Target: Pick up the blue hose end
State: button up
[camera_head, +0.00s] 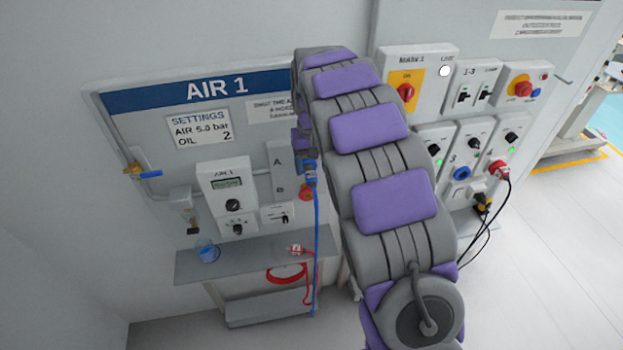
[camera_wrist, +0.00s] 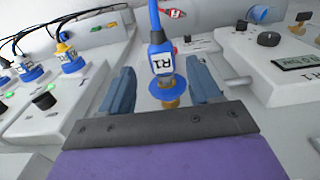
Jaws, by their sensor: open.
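The blue hose end (camera_wrist: 161,58) has a white label reading R1, a blue collar and a brass tip, seen in the wrist view. It lies between the two blue-grey fingers of my gripper (camera_wrist: 161,72), with a visible gap on each side. The fingers are open. In the head view the hose end (camera_head: 310,175) shows at the AIR 1 panel beside my arm, with its blue hose hanging straight down. My gripper's fingers are mostly hidden there behind my arm.
A grey shelf (camera_head: 225,262) below the panel holds a blue cup (camera_head: 207,251) and a red hose end (camera_head: 296,250). A red knob (camera_head: 306,193) sits close to the hose end. Control boxes with plugged cables (camera_head: 497,171) are right of my arm. Open floor lies at far right.

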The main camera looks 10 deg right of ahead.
jog(key=f, duration=0.2)
jog(key=shift+a+f, duration=0.25)
jog(key=shift+f, duration=0.1)
grip_shut()
jog(key=shift+s+r, duration=0.15)
jog(key=shift+r, duration=0.05)
jog(key=shift+s+r, duration=0.15)
jog(key=shift+r, duration=0.05)
jog(key=s+r+p, duration=0.1)
jog(key=s+r, duration=0.6)
jog(key=s, duration=0.6)
jog(key=shift+s+r, duration=0.15)
jog(key=shift+s, duration=0.1)
